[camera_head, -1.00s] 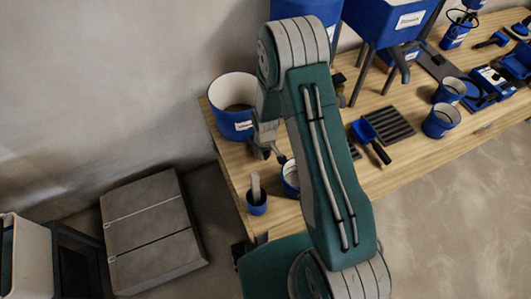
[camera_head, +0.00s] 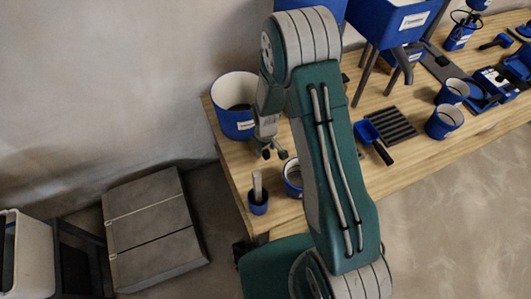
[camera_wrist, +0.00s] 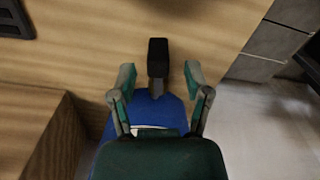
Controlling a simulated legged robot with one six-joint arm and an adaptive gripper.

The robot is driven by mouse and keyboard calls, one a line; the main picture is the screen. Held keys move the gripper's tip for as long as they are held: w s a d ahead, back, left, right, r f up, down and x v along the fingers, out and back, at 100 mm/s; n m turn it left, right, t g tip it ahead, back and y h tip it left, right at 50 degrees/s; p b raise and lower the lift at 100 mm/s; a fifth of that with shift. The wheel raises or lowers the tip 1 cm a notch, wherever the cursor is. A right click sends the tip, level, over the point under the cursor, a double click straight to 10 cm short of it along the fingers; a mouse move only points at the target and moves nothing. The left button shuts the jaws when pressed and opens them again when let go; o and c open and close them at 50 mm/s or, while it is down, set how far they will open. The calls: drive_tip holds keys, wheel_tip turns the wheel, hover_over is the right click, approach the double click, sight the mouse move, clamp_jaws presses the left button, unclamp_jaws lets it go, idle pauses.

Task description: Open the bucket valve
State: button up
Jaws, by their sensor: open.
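The large blue bucket (camera_head: 232,122) with a white inside stands at the left end of the wooden workbench, partly behind my arm. My gripper (camera_head: 274,155) hangs just right of and in front of it. In the wrist view my gripper (camera_wrist: 159,72) is open, its two green-padded fingers apart. A black lever on a grey stem (camera_wrist: 158,55), which looks like the bucket's valve, stands between the fingertips with gaps on both sides. It rises from a blue body (camera_wrist: 160,110), mostly hidden by my gripper. In the head view the valve cannot be made out.
A small blue cup holding a brush (camera_head: 258,203) and another blue cup (camera_head: 292,180) stand near my gripper. A blue hopper (camera_head: 400,25) on legs, a grey grate (camera_head: 392,124) and several tools lie to the right. A grey slab stack (camera_head: 155,235) is on the floor.

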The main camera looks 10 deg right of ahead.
wheel_tip(320, 180, up, 9)
drive_tip(key=shift+f, duration=0.15)
idle(0.5)
drive_tip(key=s+d+r+m+t, duration=0.1)
drive_tip(key=s+r, duration=0.2)
drive_tip(key=r, duration=0.7)
drive_tip(key=s+d+r+m+t, duration=0.1)
drive_tip(key=s+r+t, duration=0.15)
drive_tip(key=r, duration=0.65)
drive_tip(key=s+d+r+m+t, duration=0.1)
drive_tip(key=s+r, duration=0.4)
drive_tip(key=s, duration=0.2)
drive_tip(key=s+d+r+m+t, duration=0.1)
drive_tip(key=s+r+m, duration=0.1)
drive_tip(key=s+r, duration=0.3)
drive_tip(key=s, duration=0.3)
drive_tip(key=shift+s+r, duration=0.3)
